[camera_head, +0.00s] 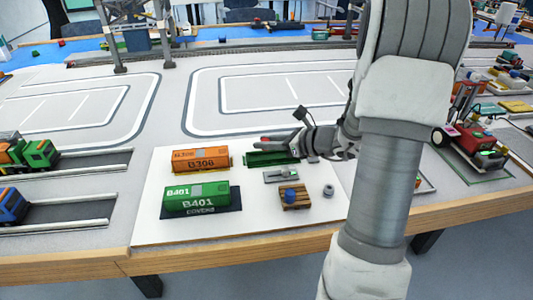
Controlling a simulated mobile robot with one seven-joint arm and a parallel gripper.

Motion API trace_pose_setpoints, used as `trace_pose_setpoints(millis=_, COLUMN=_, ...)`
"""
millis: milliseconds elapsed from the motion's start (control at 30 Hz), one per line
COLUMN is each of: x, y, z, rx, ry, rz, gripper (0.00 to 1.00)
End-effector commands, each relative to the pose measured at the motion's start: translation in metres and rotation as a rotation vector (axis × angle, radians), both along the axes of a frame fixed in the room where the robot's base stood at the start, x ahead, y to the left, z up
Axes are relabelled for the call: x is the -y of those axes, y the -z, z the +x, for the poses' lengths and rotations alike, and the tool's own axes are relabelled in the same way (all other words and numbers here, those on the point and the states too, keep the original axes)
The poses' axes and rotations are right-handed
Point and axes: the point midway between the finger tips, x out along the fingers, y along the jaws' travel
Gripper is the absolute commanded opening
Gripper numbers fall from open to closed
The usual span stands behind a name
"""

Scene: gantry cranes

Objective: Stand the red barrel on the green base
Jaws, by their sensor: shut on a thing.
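My gripper (274,141) reaches in from the right over the white board. It is shut on the red barrel (265,139), of which only a small red part shows at the fingertips. The barrel appears above the green base (258,159), a long dark green wagon floor lying on the board. I cannot tell the gap between barrel and base, or whether the barrel is upright. The gripper hides part of the base's right side.
An orange wagon body (200,160) stands left of the green base, and a green wagon body (197,198) in front of it. A wooden pallet with a blue piece (291,194), a grey part (281,176) and a grey ring (328,190) lie nearby.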

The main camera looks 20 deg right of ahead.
Motion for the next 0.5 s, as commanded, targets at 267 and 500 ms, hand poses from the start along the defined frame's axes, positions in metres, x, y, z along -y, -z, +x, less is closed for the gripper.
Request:
trace_pose_setpoints(millis=267, x=0.0, y=0.03, z=0.0, rx=0.001, ry=0.0, rz=0.001, gripper=0.0)
trace_pose_setpoints(millis=500, x=0.0, y=0.032, z=0.0, rx=0.0, ry=0.0, rz=0.0, gripper=0.0)
